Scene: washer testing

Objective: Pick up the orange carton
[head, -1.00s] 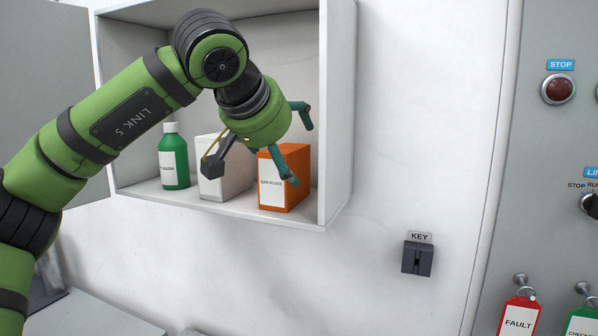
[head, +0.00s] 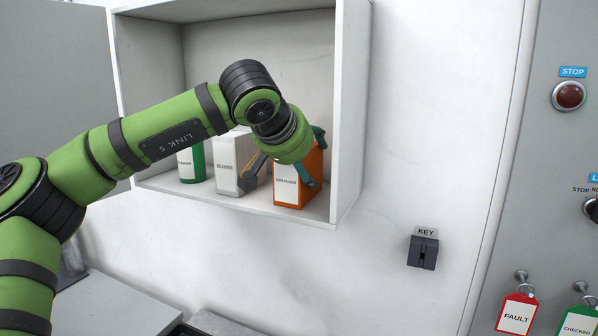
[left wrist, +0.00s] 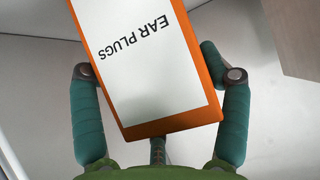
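The orange carton (head: 290,190) has a white label and stands upright at the right end of the open wall cabinet's floor. In the left wrist view the carton (left wrist: 212,62) fills the middle, its label reading "EAR PLUGS" upside down. My left gripper (head: 278,180) is at the carton in the head view, hiding its upper part. In the left wrist view the teal fingers of my left gripper (left wrist: 158,80) are open, one on each side of the carton, with gaps visible beside it. A third finger shows below the carton. My right gripper is not in view.
A white gloves carton (head: 227,165) and a green bottle (head: 197,163) stand left of the orange carton. The cabinet's right wall (head: 350,110) is close to the gripper. A key holder (head: 423,252) and control panel (head: 560,150) are further right.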

